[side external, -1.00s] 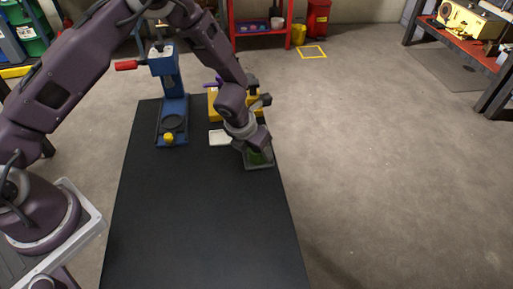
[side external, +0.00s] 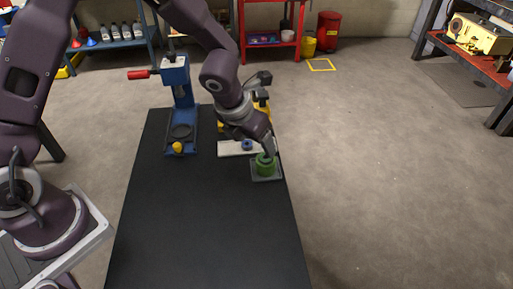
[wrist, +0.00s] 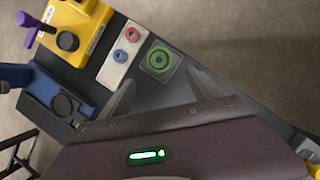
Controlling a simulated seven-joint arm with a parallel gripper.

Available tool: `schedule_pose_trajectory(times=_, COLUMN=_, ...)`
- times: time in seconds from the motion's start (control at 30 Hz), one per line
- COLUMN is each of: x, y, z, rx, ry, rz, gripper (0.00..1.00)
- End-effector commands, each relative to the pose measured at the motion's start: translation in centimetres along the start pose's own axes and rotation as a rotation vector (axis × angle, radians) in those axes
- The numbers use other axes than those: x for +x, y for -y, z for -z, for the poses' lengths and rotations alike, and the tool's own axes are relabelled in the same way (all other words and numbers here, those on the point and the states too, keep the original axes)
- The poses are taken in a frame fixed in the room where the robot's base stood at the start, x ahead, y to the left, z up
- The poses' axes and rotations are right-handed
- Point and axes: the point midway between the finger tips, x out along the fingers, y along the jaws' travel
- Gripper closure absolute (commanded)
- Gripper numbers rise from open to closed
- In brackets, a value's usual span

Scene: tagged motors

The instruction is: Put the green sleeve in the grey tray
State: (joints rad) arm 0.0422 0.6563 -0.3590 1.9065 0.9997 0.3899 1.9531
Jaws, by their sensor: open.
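The green sleeve (side external: 265,167) stands upright on the grey tray (side external: 276,177) at the right edge of the black bench. In the wrist view the sleeve (wrist: 159,59) is a green ring seen from above, inside the tray's square outline (wrist: 178,74). My gripper (side external: 268,153) is just above the sleeve in the side view. In the wrist view its two fingers (wrist: 160,76) are spread apart with nothing between them. A small gap or contact between fingertips and sleeve cannot be told from the side.
A white block (side external: 229,148) beside the tray carries a blue ring (wrist: 132,34) and a red ring (wrist: 119,55). A yellow fixture (wrist: 73,25) with a purple handle is behind it. A blue press (side external: 178,95) stands at the back left. The front of the bench is clear.

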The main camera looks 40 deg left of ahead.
Motion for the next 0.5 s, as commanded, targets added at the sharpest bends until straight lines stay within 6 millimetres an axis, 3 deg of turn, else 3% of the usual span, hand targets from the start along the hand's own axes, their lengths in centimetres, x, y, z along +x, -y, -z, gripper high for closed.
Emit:
schedule_pose_trajectory(times=0.27, x=-1.0, y=-0.3, z=-0.2, rx=-0.037, ry=0.007, rz=-0.009, gripper=0.27)
schedule_pose_trajectory(times=0.37, x=-4.9, y=-2.5, z=-0.7, rx=-0.294, ry=0.048, rz=-0.064, gripper=0.27)
schedule_pose_trajectory(times=0.43, x=-9.6, y=-5.0, z=-0.4, rx=-0.636, ry=0.103, rz=-0.112, gripper=0.27)
schedule_pose_trajectory(times=0.5, x=-14.7, y=-7.5, z=1.2, rx=-1.051, ry=0.166, rz=-0.137, gripper=0.27)
